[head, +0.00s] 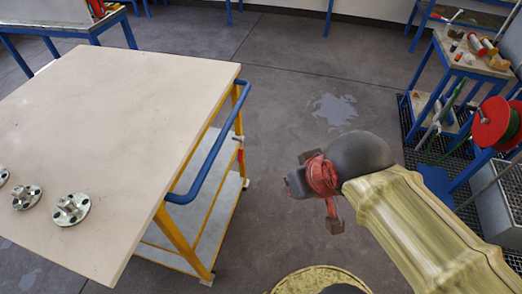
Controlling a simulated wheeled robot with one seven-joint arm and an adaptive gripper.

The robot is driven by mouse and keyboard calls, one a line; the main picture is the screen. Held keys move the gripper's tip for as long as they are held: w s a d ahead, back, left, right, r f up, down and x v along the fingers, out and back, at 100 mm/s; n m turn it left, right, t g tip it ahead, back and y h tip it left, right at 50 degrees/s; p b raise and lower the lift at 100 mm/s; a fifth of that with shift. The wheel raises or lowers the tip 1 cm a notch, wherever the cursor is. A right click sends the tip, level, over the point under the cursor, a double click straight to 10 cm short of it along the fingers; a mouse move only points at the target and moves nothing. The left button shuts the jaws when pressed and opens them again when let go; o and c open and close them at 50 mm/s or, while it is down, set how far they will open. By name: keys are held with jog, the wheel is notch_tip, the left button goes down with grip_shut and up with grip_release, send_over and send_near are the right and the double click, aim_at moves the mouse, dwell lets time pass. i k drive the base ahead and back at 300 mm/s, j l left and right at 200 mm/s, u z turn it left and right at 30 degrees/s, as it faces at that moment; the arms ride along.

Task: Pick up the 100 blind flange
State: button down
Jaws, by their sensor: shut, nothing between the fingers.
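Several metal flanges lie on the pale top of the trolley table (130,95), near its left front. One round flange with a raised centre and bolt holes (72,208) is nearest the table's front edge. A second, similar flange (26,197) lies to its left. A third flange (3,177) is cut off by the left picture edge. I cannot tell which one is the 100 blind flange; no size marks are readable. My gripper (312,188) is over the floor to the right of the table, well apart from the flanges. It is shut and empty.
The trolley has a blue handle (213,150) on its right side, between my gripper and the tabletop. A side table (470,55) with tools and a red reel (490,122) stand at the right. The floor between is clear. Most of the tabletop is bare.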

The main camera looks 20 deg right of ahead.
aim_at(71, 210)
jog(key=i+j+u, duration=0.1)
jog(key=j+u, duration=0.25)
jog(key=i+j+u, duration=0.1)
jog(key=j+u, duration=0.2)
jog(key=i+j+u, duration=0.15)
jog(key=j+u, duration=0.2)
jog(key=i+j+u, duration=0.2)
jog(key=u, duration=0.15)
